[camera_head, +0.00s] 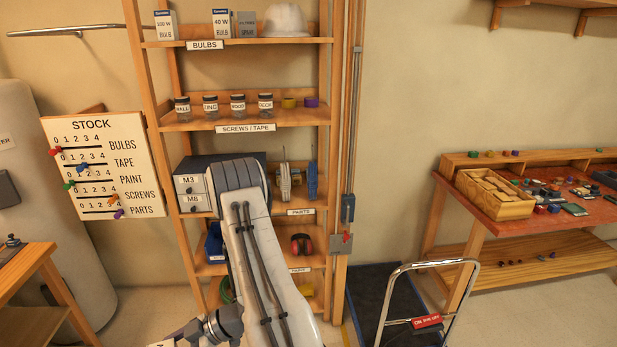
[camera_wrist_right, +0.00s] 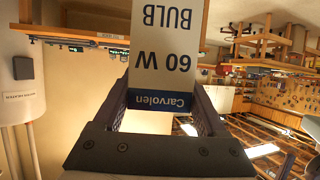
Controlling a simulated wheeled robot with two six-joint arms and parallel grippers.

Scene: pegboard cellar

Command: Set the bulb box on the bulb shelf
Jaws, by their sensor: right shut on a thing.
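The bulb box (camera_wrist_right: 165,60) is white with a blue Carvolen band and reads 60 W BULB, upside down in the right wrist view. My right gripper (camera_wrist_right: 162,108) is shut on it, one finger on each side. The bulb shelf (camera_head: 265,41) is the top wooden board in the head view, with a BULBS label (camera_head: 205,45). On it stand a 100 W bulb box (camera_head: 166,25), a 40 W bulb box (camera_head: 221,23), a grey box (camera_head: 246,24) and a white hard hat (camera_head: 286,20). A gap shows between the two bulb boxes. My left gripper is out of view.
Below is the screws/tape shelf (camera_head: 290,115) with jars and tape rolls. My arm covers part of the lower shelves. A stock board (camera_head: 105,165) hangs at left. A red-topped workbench (camera_head: 540,215) and a hand cart (camera_head: 425,264) stand at right.

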